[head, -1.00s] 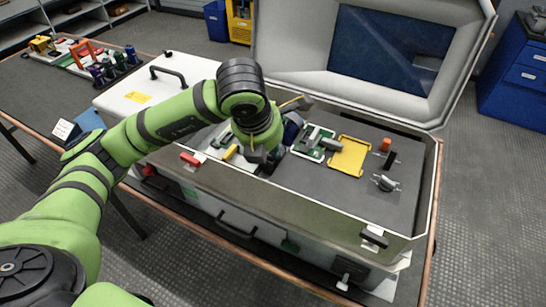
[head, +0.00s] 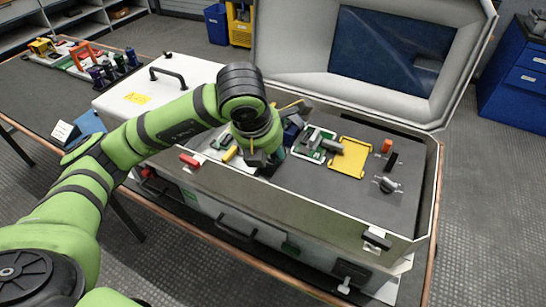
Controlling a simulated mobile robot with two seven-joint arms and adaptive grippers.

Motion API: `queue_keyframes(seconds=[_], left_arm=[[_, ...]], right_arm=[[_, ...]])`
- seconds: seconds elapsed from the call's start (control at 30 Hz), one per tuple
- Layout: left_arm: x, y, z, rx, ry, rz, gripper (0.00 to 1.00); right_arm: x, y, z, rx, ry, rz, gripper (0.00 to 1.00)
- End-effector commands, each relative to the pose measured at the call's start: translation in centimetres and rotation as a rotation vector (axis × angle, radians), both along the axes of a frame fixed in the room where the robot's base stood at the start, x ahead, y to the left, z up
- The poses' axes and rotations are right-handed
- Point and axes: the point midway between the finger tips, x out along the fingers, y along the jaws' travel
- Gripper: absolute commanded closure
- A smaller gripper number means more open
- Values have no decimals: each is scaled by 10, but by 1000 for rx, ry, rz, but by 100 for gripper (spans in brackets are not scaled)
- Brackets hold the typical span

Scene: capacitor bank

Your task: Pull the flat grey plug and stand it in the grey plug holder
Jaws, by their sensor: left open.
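My left gripper (head: 264,163) is open, low inside the open grey case, and mostly hidden by its own wrist. A small grey block (head: 330,144), which may be the flat grey plug, sits at a green board to the right of the gripper, apart from it. More parts lie under and behind the gripper, so I cannot be sure which one is the plug. The grey plug holder cannot be told apart; a rack of coloured holders (head: 84,62) stands at the far left of the bench. My right gripper is not in view.
The case's front wall (head: 300,205) rises before the gripper, and its raised lid (head: 300,60) stands behind. A yellow tray (head: 349,158), an orange part (head: 386,146) and a dark knob (head: 388,185) are right of it. The panel's front right is mostly bare.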

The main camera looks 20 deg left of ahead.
Motion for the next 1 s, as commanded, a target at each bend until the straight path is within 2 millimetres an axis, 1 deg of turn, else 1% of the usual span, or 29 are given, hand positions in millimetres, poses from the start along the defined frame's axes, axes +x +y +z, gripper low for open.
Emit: queue_keyframes(seconds=[0.07,0.17,0.27,0.5,0.7,0.8,1.0], left_arm=[[-1,-2,0,-3,3,-4,55],[-3,-2,7,-3,1,-5,55],[-8,-2,21,-3,-3,-6,55],[-27,0,70,0,-8,-3,55],[-39,1,97,0,-5,-1,55],[-43,1,105,0,-4,0,55],[-47,1,111,0,0,1,55]], right_arm=[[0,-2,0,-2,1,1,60],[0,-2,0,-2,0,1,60],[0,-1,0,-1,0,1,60],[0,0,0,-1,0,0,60],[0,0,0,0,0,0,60],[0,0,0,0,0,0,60],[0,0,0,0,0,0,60]])
